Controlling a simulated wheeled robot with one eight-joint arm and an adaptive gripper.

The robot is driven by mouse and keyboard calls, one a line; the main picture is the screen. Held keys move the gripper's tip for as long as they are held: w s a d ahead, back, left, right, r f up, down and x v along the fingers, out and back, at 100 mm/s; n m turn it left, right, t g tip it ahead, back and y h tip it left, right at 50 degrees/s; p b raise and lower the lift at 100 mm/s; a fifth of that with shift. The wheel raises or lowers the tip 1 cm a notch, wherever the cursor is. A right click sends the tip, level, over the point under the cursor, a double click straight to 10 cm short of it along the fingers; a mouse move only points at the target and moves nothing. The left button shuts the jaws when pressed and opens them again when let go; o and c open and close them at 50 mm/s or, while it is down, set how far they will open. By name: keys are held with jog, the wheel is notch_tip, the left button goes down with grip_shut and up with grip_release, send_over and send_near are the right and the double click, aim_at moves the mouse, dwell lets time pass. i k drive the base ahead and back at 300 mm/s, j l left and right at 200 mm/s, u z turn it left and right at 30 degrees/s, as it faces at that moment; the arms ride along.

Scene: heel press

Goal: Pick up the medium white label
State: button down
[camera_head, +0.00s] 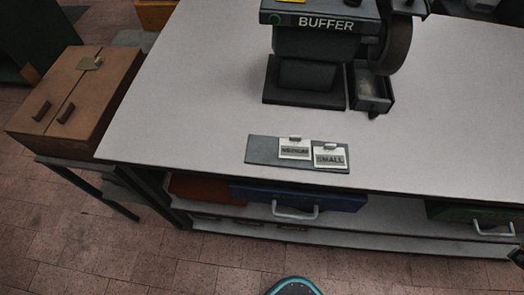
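The medium white label (294,147) lies on a dark grey strip (263,150) near the front edge of the table. It has a small dark tab at its top and a dark band of lettering that is blurred but looks like MEDIUM. A second white label (330,155), reading SMALL, lies just to its right on the same strip, very close to it. My gripper is not recognisable in this view.
The light grey table (190,90) is clear around the strip. A buffer machine (315,50) stands behind it. A brown case (75,100) is at the left. A blue toolbox (300,196) and a green box (475,216) sit on the shelf below.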

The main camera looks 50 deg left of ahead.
aim_at(293, 147)
jog(key=u, duration=3.25)
jog(key=k+l+u, duration=0.15)
jog(key=l, duration=0.2)
jog(key=k+l+u, duration=0.2)
jog(key=l, duration=0.15)
jog(key=k+l+u, duration=0.15)
jog(key=l, duration=0.2)
jog(key=i+j, duration=0.2)
jog(key=i+l+z, duration=0.05)
